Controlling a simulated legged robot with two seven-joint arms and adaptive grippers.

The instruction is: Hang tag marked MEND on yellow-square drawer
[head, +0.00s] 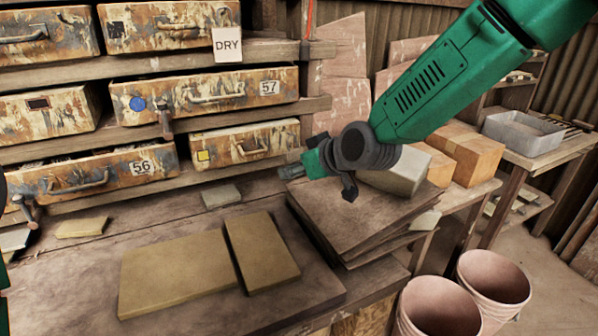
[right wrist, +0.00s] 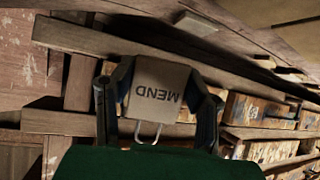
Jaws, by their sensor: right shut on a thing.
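The yellow-square drawer (head: 276,133) is shut in the lower right of the drawer rack in the head view. Its yellow square (head: 203,156) is left of its bar handle (head: 252,149). My right gripper (head: 291,171) is just right of and slightly below this drawer. In the right wrist view, it is shut on a beige tag marked MEND (right wrist: 160,88), held between both fingers. The lettering appears upside down, and a wire loop (right wrist: 148,133) sticks out toward my palm. The tag cannot be clearly made out in the head view. My left gripper is out of view.
A DRY tag (head: 227,45) hangs on an upper drawer. Drawers marked 57 (head: 269,87) and 56 (head: 141,167) are nearby. Tan slabs (head: 175,272) lie on the bench, and stacked boards (head: 350,225) stand below my right gripper. Two buckets (head: 437,308) stand at lower right.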

